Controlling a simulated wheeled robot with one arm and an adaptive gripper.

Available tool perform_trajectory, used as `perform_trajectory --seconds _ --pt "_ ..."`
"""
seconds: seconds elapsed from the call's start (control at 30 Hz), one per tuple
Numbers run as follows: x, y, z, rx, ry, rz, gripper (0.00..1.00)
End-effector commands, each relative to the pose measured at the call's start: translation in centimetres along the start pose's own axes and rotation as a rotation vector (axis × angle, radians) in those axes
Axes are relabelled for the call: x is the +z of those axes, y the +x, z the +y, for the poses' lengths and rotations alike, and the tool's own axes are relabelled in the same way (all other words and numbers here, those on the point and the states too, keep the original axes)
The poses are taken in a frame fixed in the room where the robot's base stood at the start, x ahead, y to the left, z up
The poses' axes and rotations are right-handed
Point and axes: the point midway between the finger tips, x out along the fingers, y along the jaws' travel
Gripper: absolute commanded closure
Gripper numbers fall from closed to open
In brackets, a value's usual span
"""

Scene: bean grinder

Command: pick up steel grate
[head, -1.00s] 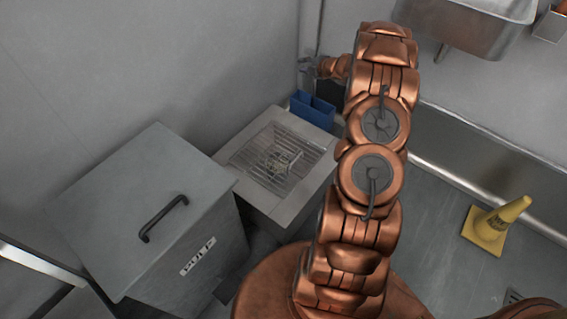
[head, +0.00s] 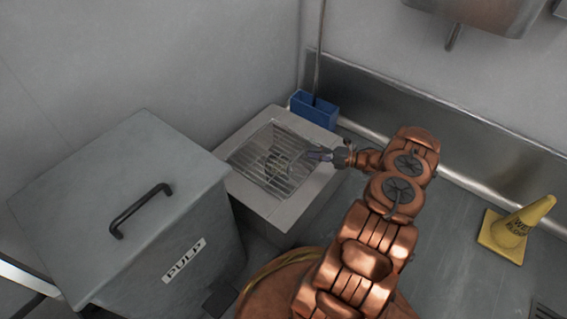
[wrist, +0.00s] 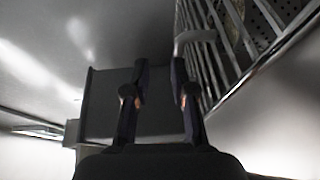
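The steel grate (head: 268,176) is a set of parallel bars lying over the opening of a low pale box (head: 300,205) in the head view. Something greenish shows under its bars. My gripper (head: 316,155) is at the grate's right side, close to its edge; contact cannot be told. In the wrist view the grate (wrist: 222,45) fills the upper right, with a pale bar end near the fingertips. The two dark fingers of my gripper (wrist: 160,78) stand apart there, with no grate bar clearly between them.
A large grey lidded bin (head: 125,200) with a black handle and a label stands left of the box. A blue container (head: 315,110) stands behind it at the wall. A steel basin (head: 485,15) hangs above.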

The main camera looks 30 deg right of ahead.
Motion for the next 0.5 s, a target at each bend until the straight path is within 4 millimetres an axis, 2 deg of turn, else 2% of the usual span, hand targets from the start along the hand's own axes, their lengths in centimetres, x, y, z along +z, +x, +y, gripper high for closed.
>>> perform_trajectory --seconds 0.03,0.07,0.27,0.5 --pt "-0.9 -0.4 -1.3 0.018 0.001 0.013 0.75" --pt "-1.4 -0.5 -1.7 0.028 0.000 0.023 0.75" --pt "-2.9 -0.9 -2.5 0.061 -0.005 0.054 0.75" --pt "-3.0 1.3 -2.4 0.064 -0.007 0.059 0.75"
